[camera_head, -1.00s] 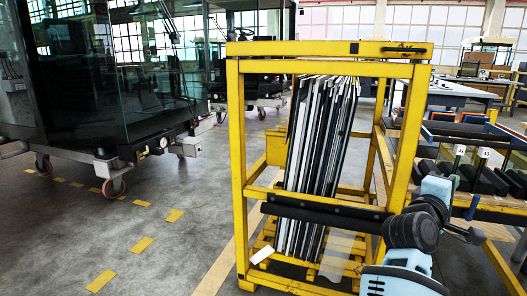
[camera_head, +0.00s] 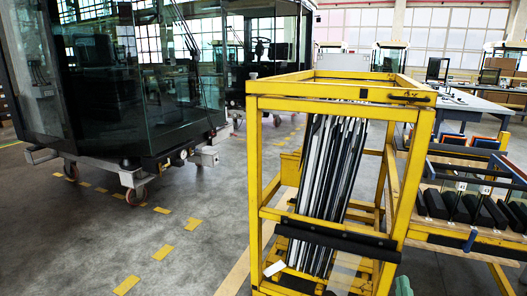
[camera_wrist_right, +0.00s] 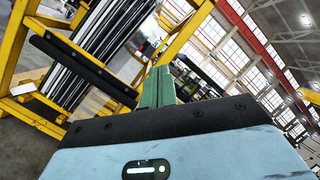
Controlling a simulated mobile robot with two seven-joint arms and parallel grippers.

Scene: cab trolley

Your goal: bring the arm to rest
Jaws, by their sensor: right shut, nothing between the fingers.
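My right gripper shows in the right wrist view (camera_wrist_right: 157,88) as two green fingers closed together, with nothing between them. The light blue and black gripper body fills the bottom of that view. In the head view only a small blue-green piece of my right gripper (camera_head: 403,287) shows at the bottom edge, just right of the front of the yellow trolley (camera_head: 340,91). The rest of the right arm is out of that view. My left gripper is not in view.
The trolley holds upright panels (camera_head: 328,190) behind a black padded bar (camera_head: 335,234). A shelf rack with black blocks (camera_head: 455,207) stands to the right. A glass cab (camera_head: 130,90) on wheels stands at the left. The grey floor between cab and trolley is clear.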

